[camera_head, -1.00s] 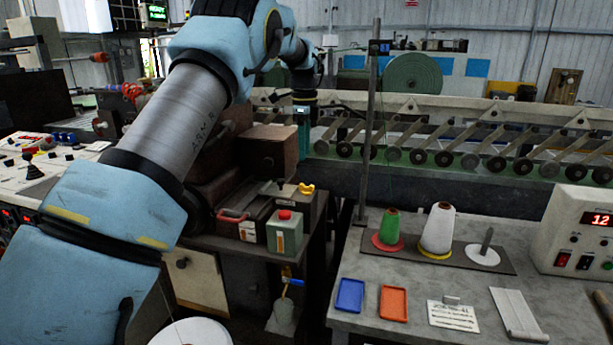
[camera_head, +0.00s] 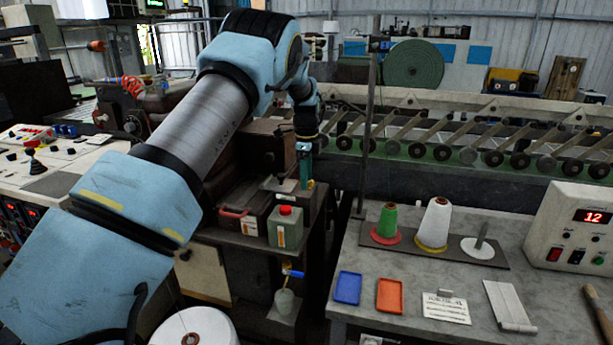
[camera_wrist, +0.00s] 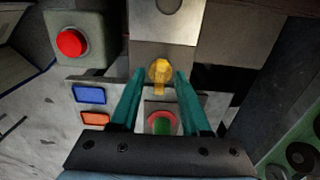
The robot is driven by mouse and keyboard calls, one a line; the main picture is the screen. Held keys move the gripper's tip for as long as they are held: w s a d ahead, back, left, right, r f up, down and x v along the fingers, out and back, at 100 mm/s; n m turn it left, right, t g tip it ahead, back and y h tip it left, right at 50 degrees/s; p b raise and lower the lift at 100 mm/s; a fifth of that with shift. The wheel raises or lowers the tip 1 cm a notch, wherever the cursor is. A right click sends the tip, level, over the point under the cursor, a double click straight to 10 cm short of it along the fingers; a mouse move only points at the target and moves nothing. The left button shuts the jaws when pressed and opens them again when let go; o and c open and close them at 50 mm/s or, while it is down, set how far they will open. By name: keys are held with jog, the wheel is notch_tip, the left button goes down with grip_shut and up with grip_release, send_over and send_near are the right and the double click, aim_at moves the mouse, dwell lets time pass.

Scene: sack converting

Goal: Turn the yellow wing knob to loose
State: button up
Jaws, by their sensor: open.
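The yellow wing knob (camera_wrist: 159,70) shows in the wrist view at the edge of a grey metal block (camera_wrist: 165,57), its wing pointing toward the picture's bottom. My gripper (camera_wrist: 160,78) is open, with one teal finger on each side of the knob and a small gap showing at each side. In the head view my gripper (camera_head: 305,186) points down over the right end of the dark machine box beside the green can, and it hides the knob there.
A green can with a red cap (camera_head: 285,228) stands close left of my gripper. A red handle (camera_head: 233,213) lies further left. The grey table (camera_head: 400,262) at right holds thread cones, a blue tray (camera_head: 348,288) and an orange tray (camera_head: 390,296).

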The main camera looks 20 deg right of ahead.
jog(key=shift+c, duration=0.3)
grip_shut()
